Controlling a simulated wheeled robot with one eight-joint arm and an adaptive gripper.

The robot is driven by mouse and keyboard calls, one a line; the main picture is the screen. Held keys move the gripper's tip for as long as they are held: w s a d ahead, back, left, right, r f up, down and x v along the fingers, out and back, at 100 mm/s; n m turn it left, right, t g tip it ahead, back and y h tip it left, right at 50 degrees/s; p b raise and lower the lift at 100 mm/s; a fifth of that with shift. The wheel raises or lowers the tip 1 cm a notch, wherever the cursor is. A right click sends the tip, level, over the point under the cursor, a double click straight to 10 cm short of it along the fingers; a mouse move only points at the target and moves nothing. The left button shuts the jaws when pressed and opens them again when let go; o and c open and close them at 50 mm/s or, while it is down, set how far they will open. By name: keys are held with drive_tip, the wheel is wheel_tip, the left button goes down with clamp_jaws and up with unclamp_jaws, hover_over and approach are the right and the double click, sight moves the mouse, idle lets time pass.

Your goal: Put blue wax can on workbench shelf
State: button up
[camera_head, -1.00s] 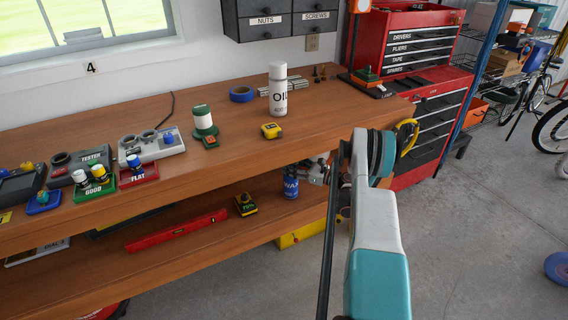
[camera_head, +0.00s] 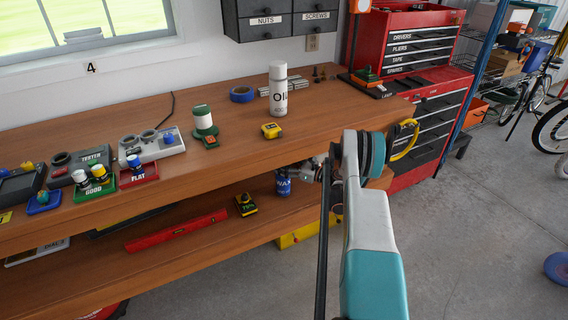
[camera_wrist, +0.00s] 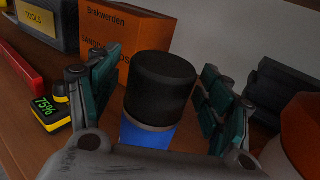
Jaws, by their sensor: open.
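The blue wax can (camera_head: 283,183) is upright on the lower workbench shelf (camera_head: 165,263), under the tabletop's right part. In the wrist view the can (camera_wrist: 160,90), with a black top and blue body, is between the two teal-padded fingers of my gripper (camera_wrist: 158,72). The fingers are open, with a visible gap on the right side; the left finger is close to it. In the head view my gripper (camera_head: 318,170) is partly hidden by my arm and the bench edge, just right of the can. The can's base is hidden in the wrist view.
On the lower shelf are a yellow-black gauge (camera_head: 245,204), a red level (camera_head: 176,231) and, in the wrist view, an orange box (camera_wrist: 120,35) behind the can. The tabletop (camera_head: 330,100) is close above. A red tool cabinet (camera_head: 425,110) stands right.

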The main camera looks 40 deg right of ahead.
drive_tip(key=p+v, duration=0.1)
drive_tip(key=v, duration=1.1)
drive_tip(key=shift+w, duration=0.1)
